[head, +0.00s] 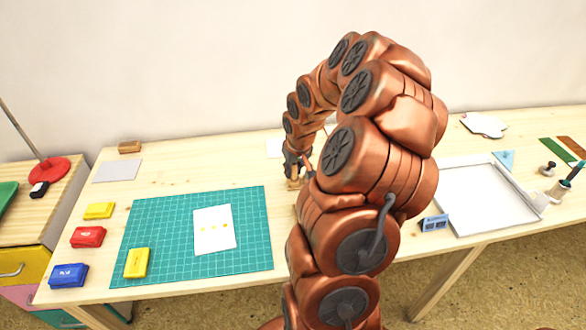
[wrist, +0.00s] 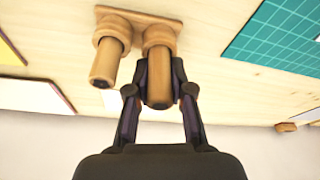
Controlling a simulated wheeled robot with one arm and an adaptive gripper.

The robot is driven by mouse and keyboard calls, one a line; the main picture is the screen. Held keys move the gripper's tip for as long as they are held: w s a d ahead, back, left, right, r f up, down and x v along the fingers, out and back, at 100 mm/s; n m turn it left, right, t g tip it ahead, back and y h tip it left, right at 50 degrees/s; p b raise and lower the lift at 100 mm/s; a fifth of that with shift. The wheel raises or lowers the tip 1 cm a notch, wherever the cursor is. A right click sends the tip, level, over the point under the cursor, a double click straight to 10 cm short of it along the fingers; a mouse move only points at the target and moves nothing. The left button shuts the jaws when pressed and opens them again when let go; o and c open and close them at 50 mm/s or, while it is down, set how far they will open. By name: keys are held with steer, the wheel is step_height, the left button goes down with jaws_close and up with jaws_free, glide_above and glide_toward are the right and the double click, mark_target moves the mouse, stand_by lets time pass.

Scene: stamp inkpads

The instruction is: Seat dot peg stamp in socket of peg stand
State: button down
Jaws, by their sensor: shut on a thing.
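The wooden peg stand (wrist: 132,18) is at the top of the wrist view, with two round sockets side by side. My gripper (wrist: 160,88) is shut on a wooden peg stamp (wrist: 158,72), taken as the dot peg stamp, with one finger on each side. Its far end meets the right socket and looks in line with it; its stamping face is hidden, and I cannot tell how deep it sits. A second wooden peg (wrist: 104,64) stands in the left socket, apart from my fingers. In the head view my gripper (head: 297,172) is partly hidden behind my arm, just above the stand (head: 294,184).
Yellow (head: 98,211), red (head: 88,237) and blue (head: 68,276) inkpads line the left edge; another yellow pad (head: 137,263) is on the mat. A white tray (head: 480,215) stands right.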

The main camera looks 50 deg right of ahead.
steer(key=shift+f, duration=0.25)
steer(key=c, duration=0.9)
jaws_free()
steer(key=shift+r, duration=0.1)
steer(key=shift+c, duration=0.2)
steer(key=v, duration=1.2)
